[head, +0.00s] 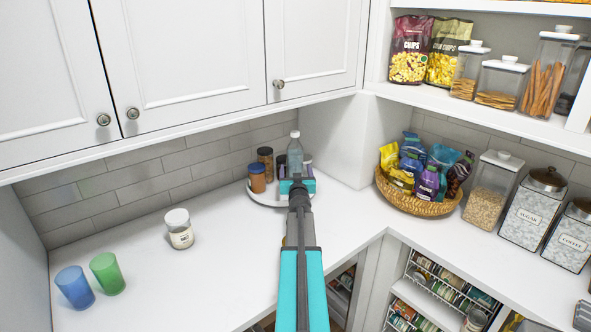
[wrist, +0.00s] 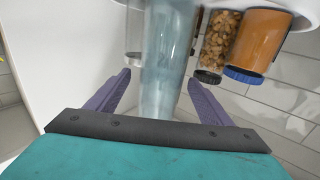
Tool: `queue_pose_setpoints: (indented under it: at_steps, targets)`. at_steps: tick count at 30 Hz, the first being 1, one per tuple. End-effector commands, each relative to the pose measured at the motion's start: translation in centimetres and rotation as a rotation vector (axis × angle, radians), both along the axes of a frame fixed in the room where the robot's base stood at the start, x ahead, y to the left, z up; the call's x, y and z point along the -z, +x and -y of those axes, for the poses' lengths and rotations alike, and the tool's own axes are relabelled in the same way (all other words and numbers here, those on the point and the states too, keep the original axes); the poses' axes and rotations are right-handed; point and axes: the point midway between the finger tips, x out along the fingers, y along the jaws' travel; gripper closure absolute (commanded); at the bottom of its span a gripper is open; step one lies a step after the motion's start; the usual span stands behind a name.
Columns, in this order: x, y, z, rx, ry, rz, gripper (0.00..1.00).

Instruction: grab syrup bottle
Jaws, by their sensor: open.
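The syrup bottle, taken to be the tall clear bluish bottle (head: 295,152), stands on a round white tray (head: 262,197) in the counter's back corner. Its lower part is hidden behind my gripper in the head view. My gripper (head: 295,172) is at the bottle, on its near side. In the wrist view the bottle (wrist: 168,50) runs between the two purple fingers of my gripper (wrist: 159,80). The fingers are spread, with a visible gap on each side of the bottle.
Close left of the bottle are an orange-brown jar (head: 257,179) and a dark-lidded jar (head: 266,162). Another jar is partly hidden at its right. A wicker basket (head: 420,202) of snack bags stands right.

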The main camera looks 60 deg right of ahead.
Motion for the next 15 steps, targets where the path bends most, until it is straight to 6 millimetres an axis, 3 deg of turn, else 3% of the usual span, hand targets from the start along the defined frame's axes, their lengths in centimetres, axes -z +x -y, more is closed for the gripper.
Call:
queue_pose_setpoints:
  at_steps: [6, 15]
  targets:
    - [0.0, 1.1, 1.5, -0.001, -0.001, -0.001, 0.26]
    - [0.0, 1.4, 1.8, -0.001, 0.000, 0.000, 0.26]
